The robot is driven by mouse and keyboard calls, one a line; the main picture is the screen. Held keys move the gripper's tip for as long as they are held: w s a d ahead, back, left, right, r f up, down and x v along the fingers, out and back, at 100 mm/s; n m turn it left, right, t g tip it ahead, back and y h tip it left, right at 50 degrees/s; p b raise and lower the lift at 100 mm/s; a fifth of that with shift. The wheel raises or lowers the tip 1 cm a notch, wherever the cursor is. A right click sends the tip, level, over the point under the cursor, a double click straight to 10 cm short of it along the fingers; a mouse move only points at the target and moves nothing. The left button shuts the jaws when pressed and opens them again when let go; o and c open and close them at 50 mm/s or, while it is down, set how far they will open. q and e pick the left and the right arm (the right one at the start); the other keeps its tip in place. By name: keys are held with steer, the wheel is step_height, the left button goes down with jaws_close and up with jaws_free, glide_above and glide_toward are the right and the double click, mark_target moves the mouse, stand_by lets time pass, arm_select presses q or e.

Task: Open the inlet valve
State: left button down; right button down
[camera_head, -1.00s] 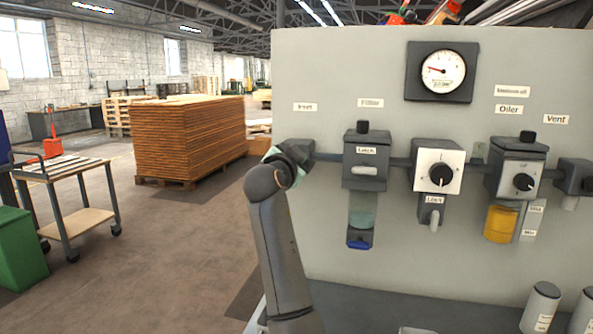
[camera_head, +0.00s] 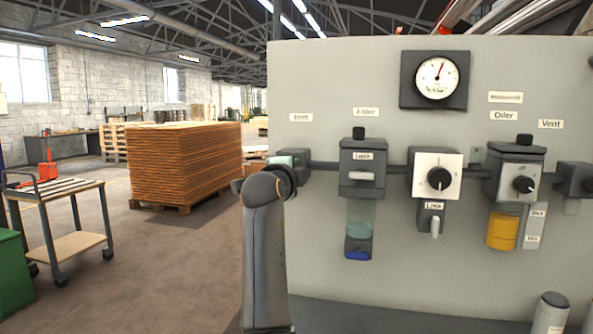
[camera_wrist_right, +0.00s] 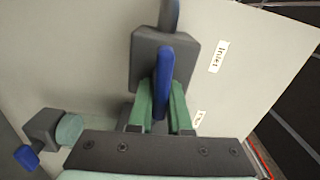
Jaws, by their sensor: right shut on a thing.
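The inlet valve is a dark grey block (camera_wrist_right: 138,58) in the right wrist view, beside the "Inlet" label (camera_wrist_right: 218,56). Its blue lever (camera_wrist_right: 164,68) lies roughly in line with the pipe stub at the block's far end. My right gripper (camera_wrist_right: 161,98) is shut on the lever, with a green finger on each side. In the head view my arm and wrist cover most of the valve, and the fingers and lever are hidden. The pressure gauge (camera_head: 437,79) has its needle pointing nearly straight up, slightly right. My left gripper is not in view.
Right of the valve on the grey panel (camera_head: 330,220) are the filter (camera_head: 361,190), the white-faced regulator (camera_head: 425,160), the oiler (camera_head: 515,175) with a yellow bowl, and the vent (camera_head: 572,178). A cart (camera_head: 62,245) and a plank stack (camera_head: 182,165) stand left, with open floor between.

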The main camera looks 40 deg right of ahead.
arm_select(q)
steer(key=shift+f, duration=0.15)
arm_select(e)
steer(key=shift+f+m, duration=0.1)
steer(key=shift+m, duration=0.4)
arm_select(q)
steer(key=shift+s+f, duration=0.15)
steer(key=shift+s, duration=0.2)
arm_select(e)
steer(key=c, duration=0.9)
jaws_free()
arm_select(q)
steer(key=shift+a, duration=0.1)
arm_select(e)
steer(key=shift+o, duration=0.2)
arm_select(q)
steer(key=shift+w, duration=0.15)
arm_select(e)
steer(key=shift+s+a, duration=0.1)
arm_select(q)
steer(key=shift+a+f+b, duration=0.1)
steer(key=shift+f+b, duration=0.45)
steer(key=shift+b, duration=0.4)
arm_select(e)
steer(key=v, duration=1.2)
steer(key=shift+a, duration=0.1)
